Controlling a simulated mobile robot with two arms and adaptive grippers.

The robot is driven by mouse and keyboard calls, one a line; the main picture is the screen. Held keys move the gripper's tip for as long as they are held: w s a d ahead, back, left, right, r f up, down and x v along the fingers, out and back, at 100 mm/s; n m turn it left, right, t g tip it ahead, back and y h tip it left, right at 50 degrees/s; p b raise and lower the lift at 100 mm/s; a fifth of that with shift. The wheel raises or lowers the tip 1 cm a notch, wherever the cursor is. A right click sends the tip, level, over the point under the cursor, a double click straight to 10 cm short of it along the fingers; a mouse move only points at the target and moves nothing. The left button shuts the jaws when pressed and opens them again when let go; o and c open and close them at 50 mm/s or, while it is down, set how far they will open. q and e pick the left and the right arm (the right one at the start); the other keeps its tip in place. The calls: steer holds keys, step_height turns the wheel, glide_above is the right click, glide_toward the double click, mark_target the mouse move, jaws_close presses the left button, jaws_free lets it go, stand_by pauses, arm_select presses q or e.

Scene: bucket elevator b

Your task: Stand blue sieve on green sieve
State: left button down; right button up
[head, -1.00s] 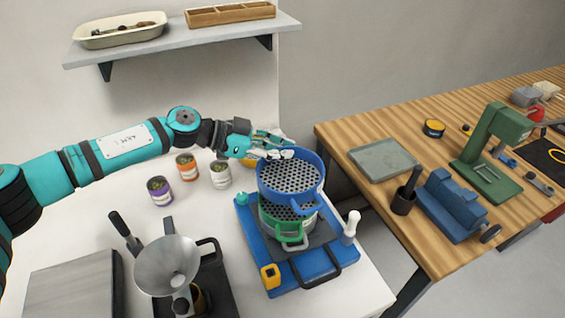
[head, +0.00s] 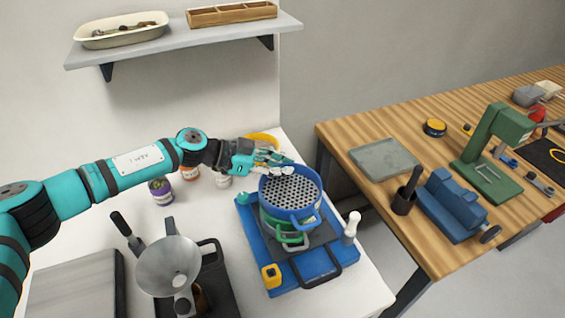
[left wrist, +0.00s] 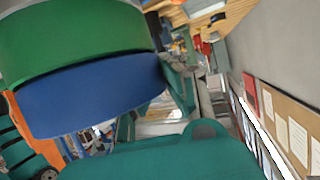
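The blue sieve (head: 291,188), with its perforated bottom, sits level over the green sieve (head: 287,240) on a blue base (head: 325,262). In the left wrist view the blue sieve (left wrist: 95,95) borders the green sieve (left wrist: 70,40) with no visible gap. My left gripper (head: 280,160) is at the far left rim of the blue sieve and appears shut on it; the exact finger contact is partly hidden. My right gripper is not in view.
A metal funnel (head: 168,265) stands at the front left, near a cutting-board-like slab (head: 75,285). Several jars stand behind, partly under my arm, including a purple one (head: 161,190). A white-handled tool (head: 352,226) stands right of the base. A wooden workbench (head: 400,215) lies right.

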arm_select(q)
steer(key=c, duration=1.5)
jaws_free()
steer(key=shift+r, duration=0.1)
steer(key=shift+r, duration=0.25)
steer(key=b+v, duration=0.2)
steer(key=v, duration=1)
steer(key=shift+r+b, duration=0.15)
steer(key=shift+b, duration=0.15)
